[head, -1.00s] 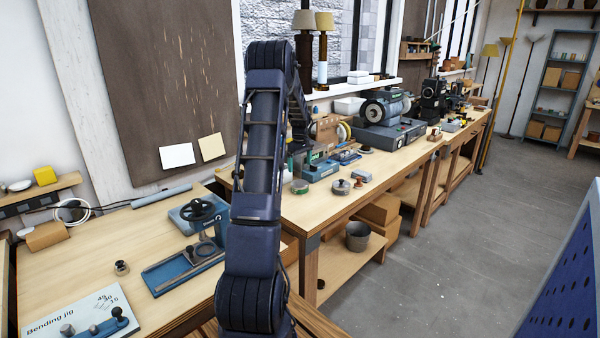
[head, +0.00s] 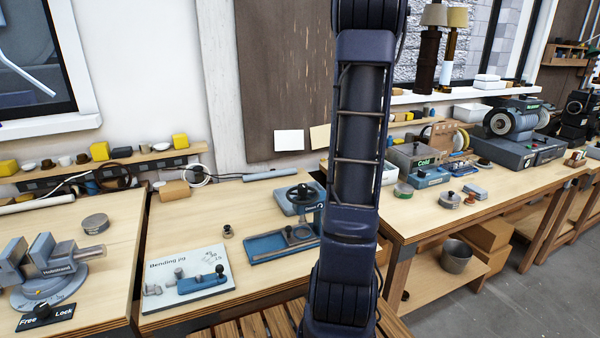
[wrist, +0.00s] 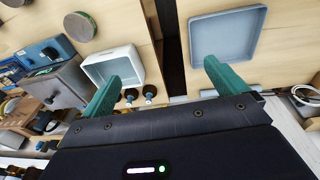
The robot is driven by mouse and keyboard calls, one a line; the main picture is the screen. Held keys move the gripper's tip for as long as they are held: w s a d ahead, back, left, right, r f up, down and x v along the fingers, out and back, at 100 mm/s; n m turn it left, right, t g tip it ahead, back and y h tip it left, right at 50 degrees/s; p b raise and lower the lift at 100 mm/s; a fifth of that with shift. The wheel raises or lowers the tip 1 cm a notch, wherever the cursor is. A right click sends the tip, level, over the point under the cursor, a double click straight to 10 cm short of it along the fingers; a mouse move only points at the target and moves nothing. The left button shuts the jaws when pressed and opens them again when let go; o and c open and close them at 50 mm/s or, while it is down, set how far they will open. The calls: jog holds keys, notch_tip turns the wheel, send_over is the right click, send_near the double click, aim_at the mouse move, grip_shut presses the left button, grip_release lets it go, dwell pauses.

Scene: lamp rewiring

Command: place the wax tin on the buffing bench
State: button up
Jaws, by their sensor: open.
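I cannot tell for certain which round tin is the wax tin. In the head view, a grey round tin (head: 94,223) sits on the left bench, a green-rimmed tin (head: 403,189) on the right bench, and a low round container (head: 450,201) beside it. A green-edged round tin also shows at the upper left of the wrist view (wrist: 80,26). The bench (head: 505,184) carrying the twin-wheel machine (head: 512,122) appears to be the buffing bench. My gripper (wrist: 162,70) is open and empty in the wrist view, apart from the tin. It is outside the head view.
A bending jig (head: 200,281) and a blue hand-wheel press (head: 285,240) occupy the middle bench. A vise (head: 50,270) stands at the left. A white tray (wrist: 108,68) and a grey-blue tray (wrist: 225,45) lie beyond my fingers. A bucket (head: 456,257) stands on the lower shelf.

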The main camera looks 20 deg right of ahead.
jog(key=s+a+r+t, duration=0.1)
jog(key=s+a+r, duration=0.15)
jog(key=a, duration=0.45)
jog(key=s+a+r, duration=0.1)
jog(key=s+a, duration=0.3)
jog(key=a, duration=0.4)
jog(key=s+a+r+t, duration=0.1)
jog(key=s+a+r, duration=0.15)
jog(key=a, duration=0.45)
jog(key=s+a+f+t, duration=0.1)
jog(key=s+a+f, duration=0.2)
jog(key=s+a, duration=0.9)
jog(key=s, duration=0.3)
jog(key=shift+f+y, duration=0.15)
jog(key=shift+y, duration=0.25)
